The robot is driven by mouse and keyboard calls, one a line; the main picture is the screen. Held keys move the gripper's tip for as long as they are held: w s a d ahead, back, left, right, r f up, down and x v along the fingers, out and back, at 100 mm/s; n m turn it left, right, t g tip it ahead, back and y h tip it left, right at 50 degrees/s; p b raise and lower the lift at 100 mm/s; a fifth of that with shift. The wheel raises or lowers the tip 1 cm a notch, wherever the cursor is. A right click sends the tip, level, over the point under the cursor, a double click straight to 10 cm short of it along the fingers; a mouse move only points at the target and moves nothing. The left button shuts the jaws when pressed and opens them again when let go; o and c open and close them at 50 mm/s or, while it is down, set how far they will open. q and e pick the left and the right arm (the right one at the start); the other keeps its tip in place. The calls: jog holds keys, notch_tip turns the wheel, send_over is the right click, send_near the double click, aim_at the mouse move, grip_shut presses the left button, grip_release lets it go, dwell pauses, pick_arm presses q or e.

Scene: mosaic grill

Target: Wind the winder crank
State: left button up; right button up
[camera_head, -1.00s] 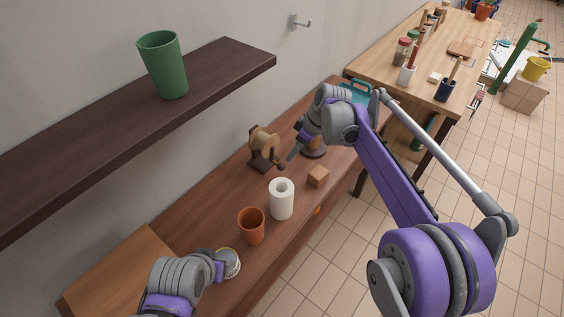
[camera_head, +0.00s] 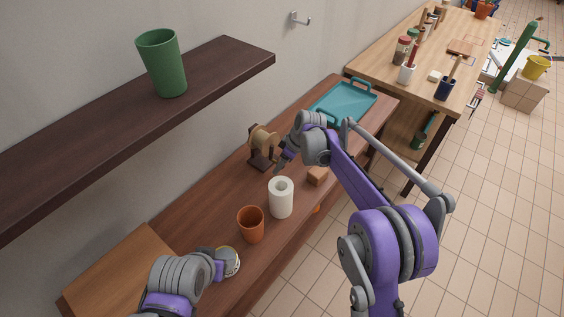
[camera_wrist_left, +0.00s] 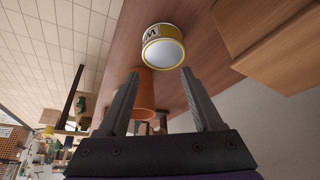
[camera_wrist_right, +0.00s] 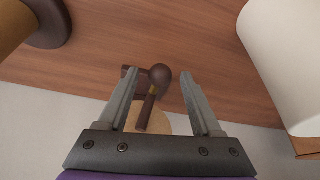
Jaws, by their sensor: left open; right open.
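The winder (camera_head: 262,147), a tan spool on a dark wooden stand, stands on the brown bench near the wall. In the right wrist view its crank (camera_wrist_right: 151,105), a dark arm with a round knob (camera_wrist_right: 160,75), lies between the fingers of my right gripper (camera_wrist_right: 161,85). The fingers are open, with a gap on both sides of the knob. In the head view my right gripper (camera_head: 282,161) is just right of the winder. My left gripper (camera_wrist_left: 157,75) is open and empty, near a white and yellow tin (camera_wrist_left: 163,47) at the bench's near end.
A white paper roll (camera_head: 281,198), an orange cup (camera_head: 251,224) and a small wooden block (camera_head: 317,176) stand on the bench near the winder. A teal tray (camera_head: 343,103) lies at the far end. A dark shelf (camera_head: 215,77) with a green cup (camera_head: 163,64) overhangs the wall side.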

jog(key=shift+c, duration=0.2)
grip_shut()
dwell(1.2)
